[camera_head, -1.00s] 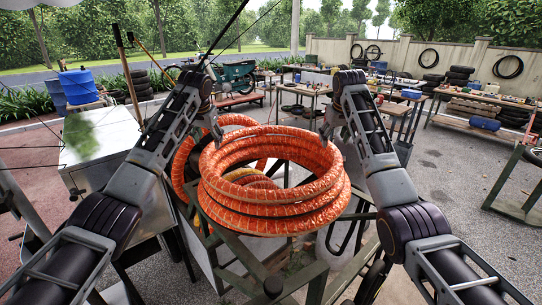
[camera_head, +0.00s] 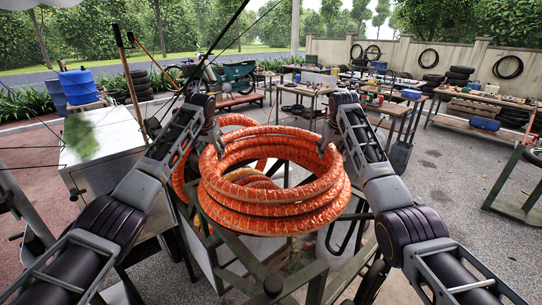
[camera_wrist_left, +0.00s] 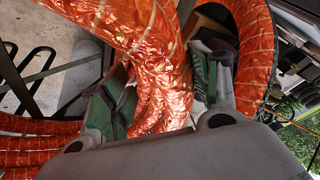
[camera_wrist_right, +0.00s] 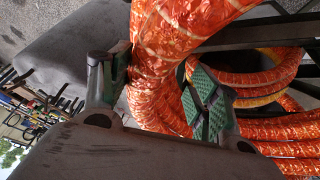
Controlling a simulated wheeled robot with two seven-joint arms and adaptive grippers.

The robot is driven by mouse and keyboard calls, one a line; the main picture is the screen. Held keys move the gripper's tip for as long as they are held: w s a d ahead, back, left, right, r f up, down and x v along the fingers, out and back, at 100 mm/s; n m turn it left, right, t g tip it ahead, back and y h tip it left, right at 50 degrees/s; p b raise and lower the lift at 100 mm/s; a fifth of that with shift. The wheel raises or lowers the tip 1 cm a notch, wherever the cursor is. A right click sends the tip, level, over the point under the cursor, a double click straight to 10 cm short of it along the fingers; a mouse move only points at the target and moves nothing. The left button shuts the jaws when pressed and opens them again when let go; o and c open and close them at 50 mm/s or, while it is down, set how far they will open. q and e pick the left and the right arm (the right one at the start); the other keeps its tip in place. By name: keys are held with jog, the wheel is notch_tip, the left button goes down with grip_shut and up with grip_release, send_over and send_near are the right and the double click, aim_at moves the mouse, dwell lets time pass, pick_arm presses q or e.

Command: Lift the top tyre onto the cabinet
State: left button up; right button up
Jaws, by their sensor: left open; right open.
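A stack of orange, wrapped tyre-like rings sits on a metal frame in the middle of the head view; its top ring (camera_head: 275,140) is the one at my grippers. My left gripper (camera_head: 217,143) is open at the left rim of the stack. In the left wrist view its green-padded fingers stand on both sides of the orange ring (camera_wrist_left: 160,85). My right gripper (camera_head: 326,142) is open at the right rim. In the right wrist view its fingers straddle the orange ring (camera_wrist_right: 155,80). The metal cabinet (camera_head: 112,150) stands left of the stack, partly behind my left arm.
Another orange ring (camera_head: 181,165) leans behind the stack on its left. The cart frame (camera_head: 225,245) lies under and in front of the rings. Workbenches (camera_head: 475,98) stand farther back at the right. A blue barrel (camera_head: 78,86) stands behind the cabinet.

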pick_arm(q)
jog(key=shift+c, duration=0.4)
pick_arm(e)
jog(key=shift+c, duration=0.4)
pick_arm(q)
grip_shut()
pick_arm(e)
grip_shut()
pick_arm(q)
jog(key=shift+r, duration=0.25)
pick_arm(e)
jog(key=shift+r, duration=0.25)
